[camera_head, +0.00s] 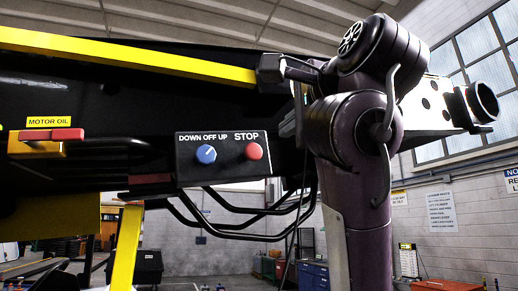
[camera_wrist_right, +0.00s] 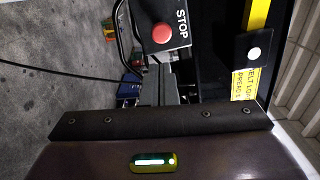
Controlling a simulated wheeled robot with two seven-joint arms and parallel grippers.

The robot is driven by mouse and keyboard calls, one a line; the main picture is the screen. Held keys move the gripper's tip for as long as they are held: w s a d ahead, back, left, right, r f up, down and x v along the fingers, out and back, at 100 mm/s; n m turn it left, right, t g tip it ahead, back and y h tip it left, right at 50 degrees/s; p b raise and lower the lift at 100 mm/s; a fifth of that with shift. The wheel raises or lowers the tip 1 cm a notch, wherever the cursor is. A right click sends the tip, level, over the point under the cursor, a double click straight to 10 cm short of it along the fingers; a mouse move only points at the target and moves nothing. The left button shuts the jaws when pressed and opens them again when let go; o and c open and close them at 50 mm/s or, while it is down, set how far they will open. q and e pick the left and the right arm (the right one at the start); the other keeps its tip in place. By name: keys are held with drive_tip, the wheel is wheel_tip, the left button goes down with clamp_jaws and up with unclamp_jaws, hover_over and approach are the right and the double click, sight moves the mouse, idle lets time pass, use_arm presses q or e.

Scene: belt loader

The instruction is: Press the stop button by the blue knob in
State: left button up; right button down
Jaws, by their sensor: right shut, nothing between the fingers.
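The red stop button (camera_head: 254,151) sits under the word STOP on the right side of a dark control box (camera_head: 222,172). The blue knob (camera_head: 206,154) is to its left, under DOWN OFF UP. In the right wrist view the red button (camera_wrist_right: 162,33) shows just beyond the fingertips; the blue knob is not visible there. My right gripper (camera_head: 287,122) is shut and empty, to the right of the box and partly hidden by my wrist. In the wrist view its closed fingers (camera_wrist_right: 160,82) point toward the button, with no clear contact. My left gripper is not in view.
A yellow rail (camera_head: 130,55) runs above the box. A red-and-yellow motor oil part (camera_head: 40,142) is at the left. Black hoses (camera_head: 235,225) loop below the box. The area directly in front of the button looks clear.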

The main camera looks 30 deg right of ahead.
sight(255, 153)
drive_tip(key=p+x, duration=0.9)
drive_tip(key=x, duration=0.4)
drive_tip(key=shift+w+d, duration=0.15)
drive_tip(key=shift+w, duration=0.2)
drive_tip(key=shift+w+d, duration=0.1)
drive_tip(key=shift+w, duration=0.1)
